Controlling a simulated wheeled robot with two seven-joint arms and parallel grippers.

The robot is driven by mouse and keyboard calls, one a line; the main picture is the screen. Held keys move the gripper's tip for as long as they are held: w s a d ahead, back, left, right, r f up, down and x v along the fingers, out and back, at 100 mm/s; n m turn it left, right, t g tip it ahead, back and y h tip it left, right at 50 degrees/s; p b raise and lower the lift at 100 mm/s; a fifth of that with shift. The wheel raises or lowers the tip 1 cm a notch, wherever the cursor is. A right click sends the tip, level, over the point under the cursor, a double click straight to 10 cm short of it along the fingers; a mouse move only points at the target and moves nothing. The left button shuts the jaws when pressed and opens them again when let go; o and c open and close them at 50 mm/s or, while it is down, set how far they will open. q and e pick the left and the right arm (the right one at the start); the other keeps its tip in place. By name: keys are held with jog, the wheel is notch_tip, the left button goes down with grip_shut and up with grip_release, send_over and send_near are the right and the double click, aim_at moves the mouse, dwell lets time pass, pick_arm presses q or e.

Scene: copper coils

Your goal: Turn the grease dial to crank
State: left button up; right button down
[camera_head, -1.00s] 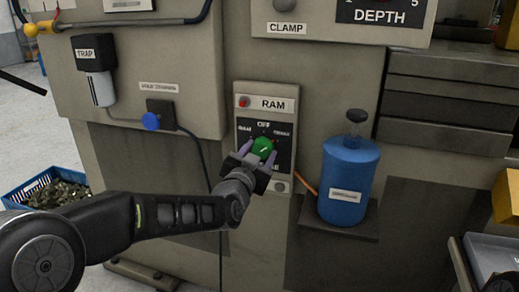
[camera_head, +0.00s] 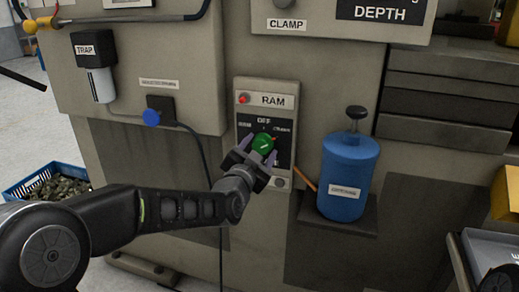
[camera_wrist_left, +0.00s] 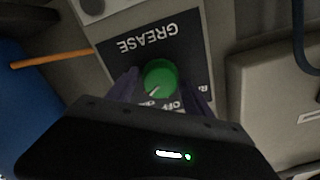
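The green grease dial (camera_head: 263,143) sits on a dark plate (camera_head: 282,160) under the RAM label. It also shows in the left wrist view (camera_wrist_left: 160,76), where the plate reads GREASE upside down. Its white mark points up and right in the head view, toward the label right of OFF, which looks like CRANK but is small. My left gripper (camera_head: 258,150) has one purple finger on either side of the dial. In the wrist view its fingers (camera_wrist_left: 162,88) stand open around the dial with small gaps; contact is hard to tell. My right gripper is not in view.
A red button (camera_head: 243,98) is above the dial. A blue pump bottle (camera_head: 347,180) stands on a shelf to the right, with an orange tube (camera_head: 307,184) beside the panel. A blue knob (camera_head: 151,117) and a hanging cable are to the left.

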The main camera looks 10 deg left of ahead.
pick_arm(q)
jog(key=shift+o, duration=1.1)
jog(key=s, duration=0.7)
jog(key=shift+s+a+p, duration=0.25)
jog(key=shift+s+p, duration=0.15)
jog(key=shift+p, duration=0.05)
